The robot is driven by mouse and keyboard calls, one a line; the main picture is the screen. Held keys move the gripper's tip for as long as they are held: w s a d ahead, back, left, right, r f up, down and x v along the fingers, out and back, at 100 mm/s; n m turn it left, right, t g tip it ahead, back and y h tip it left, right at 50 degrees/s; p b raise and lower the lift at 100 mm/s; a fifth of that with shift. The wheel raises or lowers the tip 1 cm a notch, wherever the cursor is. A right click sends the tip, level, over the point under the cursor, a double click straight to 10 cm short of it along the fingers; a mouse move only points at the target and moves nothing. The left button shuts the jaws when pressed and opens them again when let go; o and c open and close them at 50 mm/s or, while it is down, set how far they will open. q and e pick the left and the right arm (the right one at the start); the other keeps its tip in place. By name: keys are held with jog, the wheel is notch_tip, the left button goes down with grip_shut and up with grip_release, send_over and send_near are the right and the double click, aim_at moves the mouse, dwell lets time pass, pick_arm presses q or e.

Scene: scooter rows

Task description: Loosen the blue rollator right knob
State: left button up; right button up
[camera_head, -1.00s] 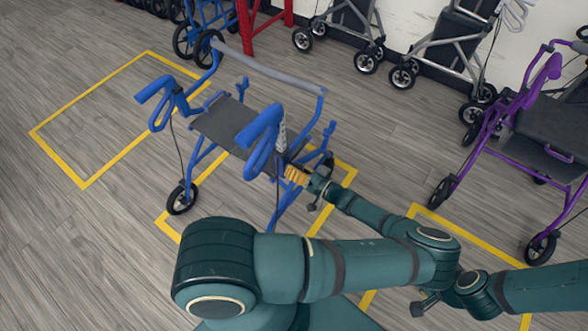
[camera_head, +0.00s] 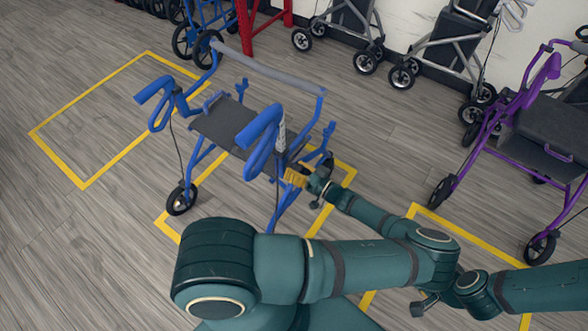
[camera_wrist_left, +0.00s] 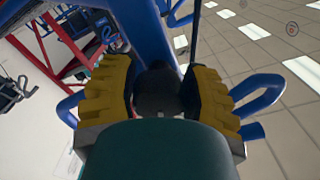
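The blue rollator (camera_head: 262,140) stands on the floor, its grey seat and two blue handles facing me. My left gripper (camera_head: 295,178), with yellow finger pads, is at the right side of its frame, below the right handle. In the left wrist view a dark round knob (camera_wrist_left: 158,92) sits between the two yellow-padded fingers (camera_wrist_left: 158,100), against the blue tube. In the head view the knob is hidden by the gripper. My right arm comes in at the lower right; its fingers are not seen.
A purple rollator (camera_head: 520,150) stands to the right. Grey rollators (camera_head: 450,45) line the back wall, and a red frame (camera_head: 245,20) stands at the back. Yellow floor outlines (camera_head: 85,185) mark bays; the left one is empty.

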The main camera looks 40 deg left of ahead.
pick_arm(q)
jog(key=o, duration=0.4)
jog(key=shift+d, duration=0.1)
jog(key=shift+c, duration=0.2)
